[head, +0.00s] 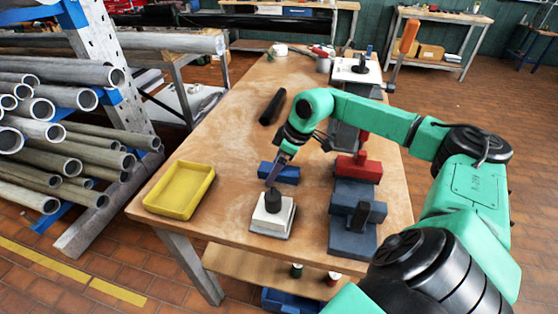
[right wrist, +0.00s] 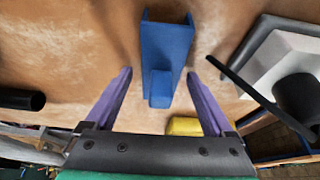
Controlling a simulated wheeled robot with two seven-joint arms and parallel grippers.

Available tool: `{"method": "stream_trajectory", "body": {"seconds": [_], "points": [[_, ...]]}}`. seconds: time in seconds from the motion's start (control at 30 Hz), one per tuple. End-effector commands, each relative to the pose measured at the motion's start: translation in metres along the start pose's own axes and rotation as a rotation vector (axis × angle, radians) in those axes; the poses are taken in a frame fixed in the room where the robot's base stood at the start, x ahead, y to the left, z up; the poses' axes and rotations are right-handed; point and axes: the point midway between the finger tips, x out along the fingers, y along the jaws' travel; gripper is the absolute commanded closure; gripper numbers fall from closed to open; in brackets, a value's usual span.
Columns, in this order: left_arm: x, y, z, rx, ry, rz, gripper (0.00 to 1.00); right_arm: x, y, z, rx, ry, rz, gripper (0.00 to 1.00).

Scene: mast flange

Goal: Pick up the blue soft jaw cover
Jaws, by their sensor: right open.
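The blue soft jaw cover (head: 285,174) lies on the wooden table, left of the vise. It also shows in the right wrist view (right wrist: 167,50) as a blue channel shape with a small block at its near end. My right gripper (head: 273,180) is over its left end in the head view and hides part of it. In the right wrist view the purple fingers of my right gripper (right wrist: 159,73) are open, one on each side of the cover, with gaps on both sides. I cannot tell how far above the table the tips are. My left gripper is not in view.
A white block with a black knob (head: 271,215) stands close in front of the cover. The grey vise (head: 355,215) with a red part (head: 358,167) is to the right. A yellow tray (head: 178,190) is at the left and a black cylinder (head: 272,107) lies behind.

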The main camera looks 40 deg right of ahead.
Motion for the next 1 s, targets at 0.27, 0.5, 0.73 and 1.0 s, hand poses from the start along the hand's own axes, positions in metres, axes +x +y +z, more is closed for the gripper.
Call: {"method": "stream_trajectory", "body": {"seconds": [0.27, 0.5, 0.73, 1.0], "points": [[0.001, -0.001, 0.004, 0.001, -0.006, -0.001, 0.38, 0.0, 0.0, 0.0, 0.0, 0.0, 0.0, 0.55], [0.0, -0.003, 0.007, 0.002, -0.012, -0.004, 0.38, 0.0, 0.0, 0.0, 0.0, 0.0, 0.0, 1.0], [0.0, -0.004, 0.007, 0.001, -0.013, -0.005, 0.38, -0.006, 0.0, -0.003, -0.001, 0.002, 0.0, 1.0], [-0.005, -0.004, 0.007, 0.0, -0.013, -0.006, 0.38, -0.063, 0.0, -0.028, -0.003, 0.01, 0.002, 1.0]]}}
